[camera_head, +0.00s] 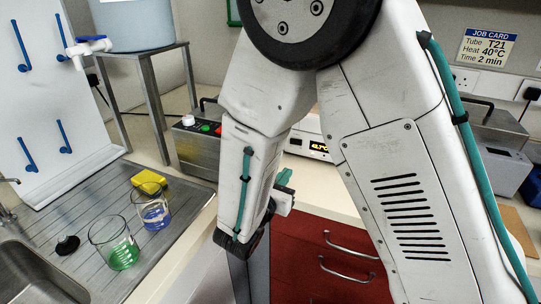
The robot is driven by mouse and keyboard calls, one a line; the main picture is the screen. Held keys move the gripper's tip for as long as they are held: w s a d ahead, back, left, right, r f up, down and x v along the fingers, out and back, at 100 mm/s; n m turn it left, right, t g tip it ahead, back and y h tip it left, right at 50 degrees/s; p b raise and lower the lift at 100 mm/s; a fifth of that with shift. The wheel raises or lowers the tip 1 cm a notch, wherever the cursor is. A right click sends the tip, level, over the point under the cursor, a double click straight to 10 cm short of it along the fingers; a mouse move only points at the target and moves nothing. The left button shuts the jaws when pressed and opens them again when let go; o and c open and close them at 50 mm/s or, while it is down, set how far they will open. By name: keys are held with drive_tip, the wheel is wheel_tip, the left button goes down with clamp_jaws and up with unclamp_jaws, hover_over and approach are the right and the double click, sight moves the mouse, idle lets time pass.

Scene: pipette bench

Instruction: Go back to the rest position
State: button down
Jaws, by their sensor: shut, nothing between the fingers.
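My arm fills the middle and right of the view, bent at a big dark joint at the top. Its forearm hangs down in front of the bench. My gripper (284,180) shows only in part behind the forearm, as a grey body with teal pieces. It is shut and I see nothing held in it. It is over the front part of the bench, near the red drawers (330,255). Most of the gripper is hidden by my own arm.
On the left, a green-liquid beaker (115,243), a blue-liquid beaker (152,209) and a yellow sponge (149,181) stand by the sink (35,275). A control box (197,140), a display device (318,147) and a grey machine (500,145) stand behind. A job card (487,48) hangs at right.

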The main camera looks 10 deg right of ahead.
drive_tip(key=s+d+m+g, duration=0.1)
drive_tip(key=s+d+f+m+g+h, duration=0.1)
drive_tip(key=shift+s+d+f+g, duration=0.2)
drive_tip(key=shift+s+f+g, duration=0.05)
drive_tip(key=shift+g, duration=0.05)
drive_tip(key=s+d+r+m+g+y, duration=0.1)
drive_tip(key=s+d+r+m+g, duration=0.1)
drive_tip(key=s+d+m+g, duration=0.4)
drive_tip(key=s+d+r+m+g+y, duration=0.1)
drive_tip(key=s+d+r+m+g, duration=0.2)
drive_tip(key=s+m+g, duration=0.45)
drive_tip(key=s+r+m+t+y, duration=0.3)
drive_tip(key=s+r+m+y, duration=0.7)
drive_tip(key=s+m, duration=0.1)
drive_tip(key=shift+m+t+y, duration=0.3)
drive_tip(key=shift+m+t, duration=0.05)
drive_tip(key=shift+m, duration=0.4)
